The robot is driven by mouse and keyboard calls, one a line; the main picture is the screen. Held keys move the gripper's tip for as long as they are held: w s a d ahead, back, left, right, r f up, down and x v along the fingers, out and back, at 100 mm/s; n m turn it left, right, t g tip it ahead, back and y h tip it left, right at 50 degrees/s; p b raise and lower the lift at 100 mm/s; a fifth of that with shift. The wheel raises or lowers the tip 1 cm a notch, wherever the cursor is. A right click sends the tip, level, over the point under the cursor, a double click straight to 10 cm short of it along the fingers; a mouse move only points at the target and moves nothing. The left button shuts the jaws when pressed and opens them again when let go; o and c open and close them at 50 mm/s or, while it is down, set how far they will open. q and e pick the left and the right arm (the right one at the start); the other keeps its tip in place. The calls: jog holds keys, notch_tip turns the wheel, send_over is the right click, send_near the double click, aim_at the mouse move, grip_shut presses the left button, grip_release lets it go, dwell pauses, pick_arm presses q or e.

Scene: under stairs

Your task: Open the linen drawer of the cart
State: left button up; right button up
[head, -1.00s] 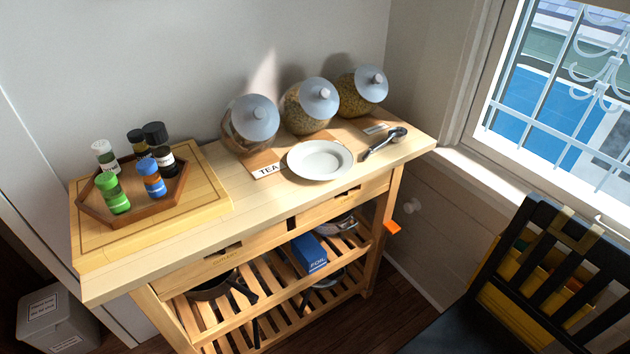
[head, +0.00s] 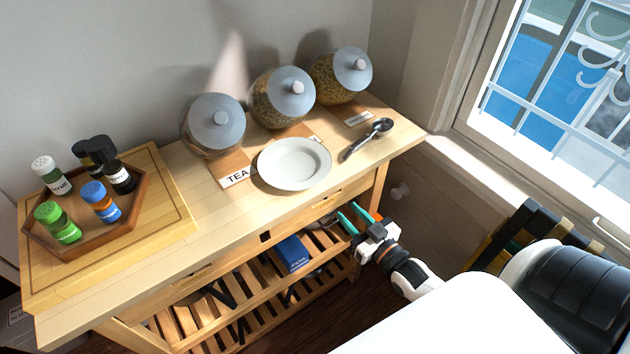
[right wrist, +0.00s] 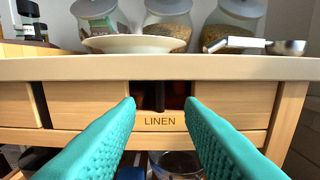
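The wooden cart (head: 205,232) stands against the wall. Its linen drawer (head: 312,208) is the right one in the head view and looks shut. In the right wrist view the linen drawer front (right wrist: 85,104) carries a LINEN label below a dark cut-out handle slot (right wrist: 172,92). My right gripper (head: 347,213) is in front of this drawer, at the cart's right end. In the right wrist view its two teal fingers (right wrist: 160,105) are spread apart, one on each side of the slot, with nothing between them. Contact with the drawer cannot be told. My left gripper is not in view.
A white plate (head: 294,164), glass jars (head: 215,124), a scoop (head: 368,138) and a spice tray (head: 85,215) are on the cart top. A second drawer (head: 190,280) is to the left. A blue box (head: 292,254) sits on the slatted shelf below. A chair (head: 530,228) stands at right.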

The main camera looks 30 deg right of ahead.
jog(key=w, duration=0.7)
jog(key=w+p, duration=0.1)
jog(key=w, duration=0.2)
jog(key=shift+w+a, duration=0.35)
jog(key=shift+a, duration=0.05)
jog(key=shift+c, duration=0.4)
grip_shut()
dwell(0.5)
